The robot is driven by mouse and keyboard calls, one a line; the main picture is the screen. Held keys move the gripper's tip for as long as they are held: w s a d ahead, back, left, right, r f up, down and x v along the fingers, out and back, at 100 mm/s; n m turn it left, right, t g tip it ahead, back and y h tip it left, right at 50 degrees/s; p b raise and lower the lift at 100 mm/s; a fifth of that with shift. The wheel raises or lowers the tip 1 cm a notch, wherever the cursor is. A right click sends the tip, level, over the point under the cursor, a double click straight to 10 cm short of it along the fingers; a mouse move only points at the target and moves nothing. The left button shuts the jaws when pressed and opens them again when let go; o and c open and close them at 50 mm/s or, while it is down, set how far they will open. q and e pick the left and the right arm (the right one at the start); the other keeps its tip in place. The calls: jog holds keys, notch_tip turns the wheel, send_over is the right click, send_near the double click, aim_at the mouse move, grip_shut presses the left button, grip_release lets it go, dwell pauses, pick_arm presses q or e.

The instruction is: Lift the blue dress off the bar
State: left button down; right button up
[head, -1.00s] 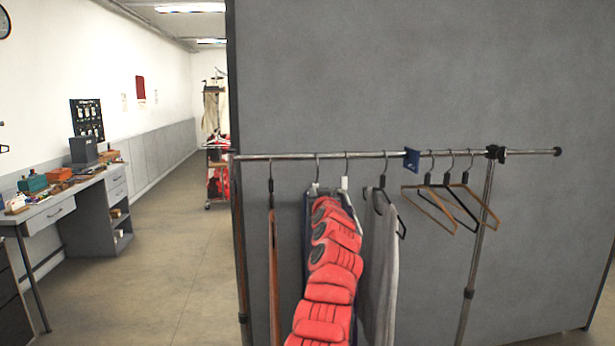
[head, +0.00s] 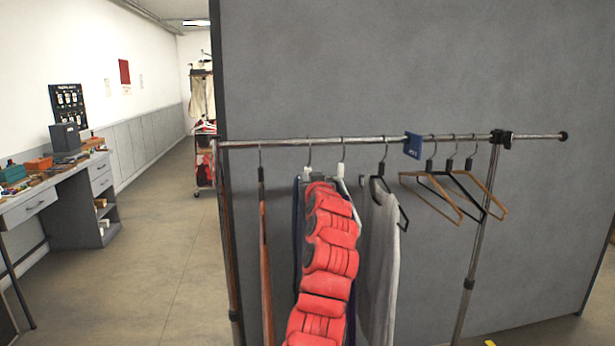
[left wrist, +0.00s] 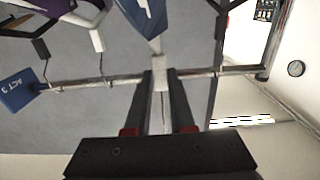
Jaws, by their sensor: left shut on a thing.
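The blue dress (left wrist: 141,20) shows in the left wrist view, blue with a pale stripe, below its white hanger neck (left wrist: 160,72). In the head view only a dark blue edge (head: 297,235) shows beside my red left arm, which covers most of it. My left gripper (left wrist: 160,80) is shut on the hanger neck, just under the bar (head: 375,141). The hanger's hook (head: 309,152) is at the bar and appears to rest on it. My right gripper is out of view.
A purple garment on a white hanger (left wrist: 97,40) hangs close on one side, then a grey garment (head: 380,265). A brown garment (head: 265,265) hangs on the other side. Beyond the blue tag (head: 413,146) are several empty hangers. A grey partition (head: 450,70) stands behind.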

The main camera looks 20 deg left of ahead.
pick_arm(q)
jog(key=p+v, duration=0.8)
jog(key=v, duration=1.5)
